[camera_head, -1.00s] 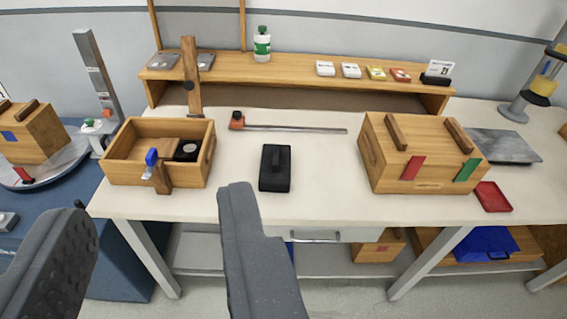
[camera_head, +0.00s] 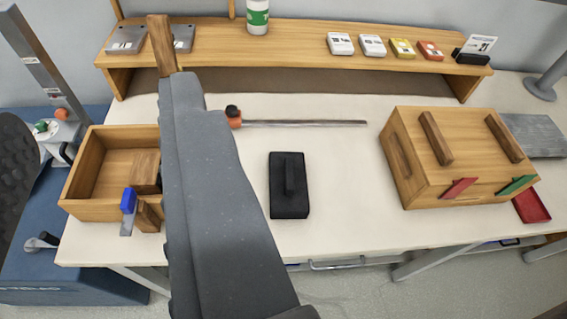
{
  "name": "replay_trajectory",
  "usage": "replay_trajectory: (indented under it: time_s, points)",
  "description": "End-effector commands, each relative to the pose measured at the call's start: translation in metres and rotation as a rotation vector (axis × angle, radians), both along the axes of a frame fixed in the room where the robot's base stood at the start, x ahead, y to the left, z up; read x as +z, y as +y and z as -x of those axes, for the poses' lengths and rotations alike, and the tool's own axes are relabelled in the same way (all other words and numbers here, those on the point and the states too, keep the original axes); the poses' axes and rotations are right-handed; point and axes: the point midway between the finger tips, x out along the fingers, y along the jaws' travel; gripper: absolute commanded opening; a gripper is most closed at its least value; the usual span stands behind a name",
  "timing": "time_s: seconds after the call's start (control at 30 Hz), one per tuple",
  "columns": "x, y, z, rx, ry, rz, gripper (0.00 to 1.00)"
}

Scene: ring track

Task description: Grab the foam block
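A black block with a raised ridge on top (camera_head: 289,186) lies flat on the white table near the middle of the view. It is the likeliest foam block, though its material cannot be told. My gripper (camera_head: 97,100) is open and empty. Its right finger stretches up across the picture, left of the black block and apart from it.
An open wooden box (camera_head: 85,170) stands left, partly hidden by my right finger. A closed wooden crate (camera_head: 455,155) stands right. An orange-ended metal bar (camera_head: 305,123) lies behind the block. A wooden shelf (camera_head: 300,50) runs along the back. The table around the block is clear.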

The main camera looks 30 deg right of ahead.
Motion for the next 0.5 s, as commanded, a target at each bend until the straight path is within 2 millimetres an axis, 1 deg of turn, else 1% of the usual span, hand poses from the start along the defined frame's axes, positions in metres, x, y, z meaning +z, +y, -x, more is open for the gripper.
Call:
replay_trajectory:
  time_s: [0.3, 0.33, 0.37, 0.43, 0.47, 0.5]
  points:
    - [0.000, 0.000, 0.000, 0.000, -0.001, 0.000, 0.36]
    - [0.000, 0.000, 0.000, 0.000, 0.000, 0.000, 0.42]
    - [0.000, 0.000, 0.000, 0.000, 0.000, 0.000, 0.44]
    - [-0.005, -0.002, -0.005, 0.001, 0.003, -0.001, 0.44]
    - [-0.010, -0.003, -0.009, 0.001, 0.006, -0.002, 0.44]
    - [-0.020, -0.005, -0.017, 0.003, 0.009, -0.005, 0.44]
